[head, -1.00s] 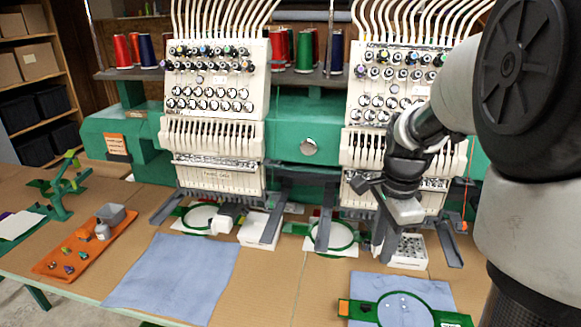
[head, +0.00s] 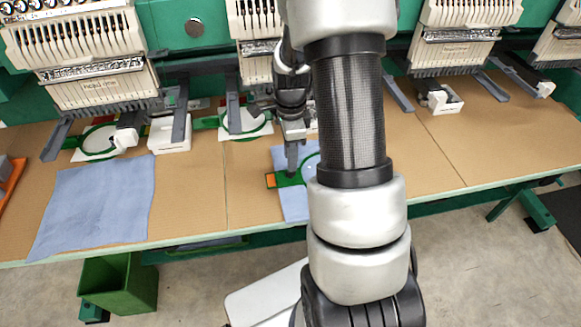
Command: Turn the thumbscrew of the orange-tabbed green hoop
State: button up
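The orange-tabbed green hoop (head: 287,181) lies flat on a blue cloth (head: 296,207) near the table's front edge, in the head view. Its orange tab (head: 270,180) shows at the left end. My arm covers the hoop's right part. I cannot make out the thumbscrew. My gripper (head: 291,172) points down at the hoop's left part, just right of the orange tab. Whether it touches the hoop, and whether its fingers are open or shut, I cannot tell.
Embroidery machine heads (head: 97,60) stand along the back. Another green hoop (head: 245,123) sits beneath one, behind my gripper. A white box (head: 170,134) stands left of it. A blue cloth (head: 95,205) lies at left. The table right of my arm is mostly clear.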

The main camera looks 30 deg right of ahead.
aim_at(291, 174)
notch_tip(291, 174, down, 5)
jog(key=shift+r, duration=0.1)
dwell(0.3)
grip_shut()
